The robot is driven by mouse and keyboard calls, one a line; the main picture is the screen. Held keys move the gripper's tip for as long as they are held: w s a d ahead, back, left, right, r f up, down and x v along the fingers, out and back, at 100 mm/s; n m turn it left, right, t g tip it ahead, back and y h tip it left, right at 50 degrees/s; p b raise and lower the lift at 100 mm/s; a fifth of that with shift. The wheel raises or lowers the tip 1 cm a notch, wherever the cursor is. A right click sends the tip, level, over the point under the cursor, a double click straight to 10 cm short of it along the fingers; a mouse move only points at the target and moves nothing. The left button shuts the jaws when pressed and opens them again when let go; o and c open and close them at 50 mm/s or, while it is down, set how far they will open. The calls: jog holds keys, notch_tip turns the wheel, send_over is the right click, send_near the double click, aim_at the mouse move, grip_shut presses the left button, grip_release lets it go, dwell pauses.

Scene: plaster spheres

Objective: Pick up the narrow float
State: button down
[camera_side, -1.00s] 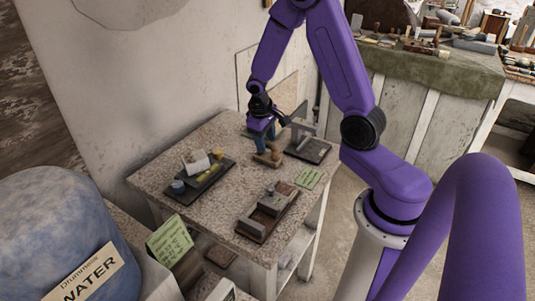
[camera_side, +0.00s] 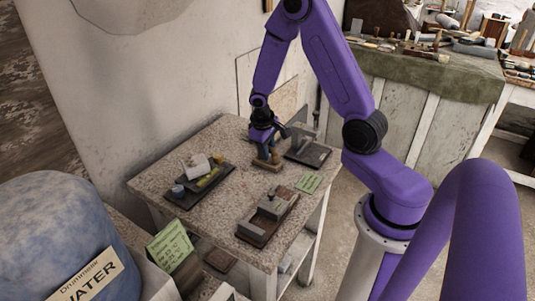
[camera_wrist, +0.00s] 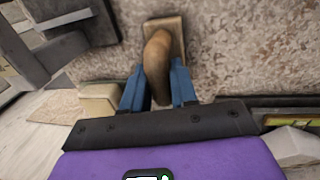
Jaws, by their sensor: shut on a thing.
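The narrow float (camera_side: 266,166) is a small wooden tool with a flat base and a rounded brown handle. It sits at the far part of the speckled table (camera_side: 222,212), seemingly resting on it. In the wrist view, the float (camera_wrist: 158,55) runs up the picture, its handle between my two blue fingers. My gripper (camera_side: 267,149) points down over the float and is shut on its handle; the wrist view shows the gripper (camera_wrist: 158,88) with a finger on each side. The lower end of the handle is partly hidden by the gripper body.
A dark stand with a grey upright (camera_side: 308,152) is close to the float's right. A tray of grey blocks (camera_side: 256,232) is at the front, beside a green card (camera_side: 309,182).

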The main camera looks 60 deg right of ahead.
jog(key=shift+r, duration=0.1)
jog(key=shift+r, duration=0.5)
notch_tip(320, 180, up, 2)
jog(key=shift+r, duration=0.1)
jog(key=s+a+r, duration=0.2)
jog(key=s+r, duration=0.2)
jog(key=s, duration=0.2)
jog(key=s+a+r, duration=0.2)
jog(key=s+r, duration=0.3)
jog(key=s, duration=0.2)
jog(key=shift+a+r, duration=0.25)
jog(key=shift+a, duration=0.05)
jog(key=shift+s, duration=0.1)
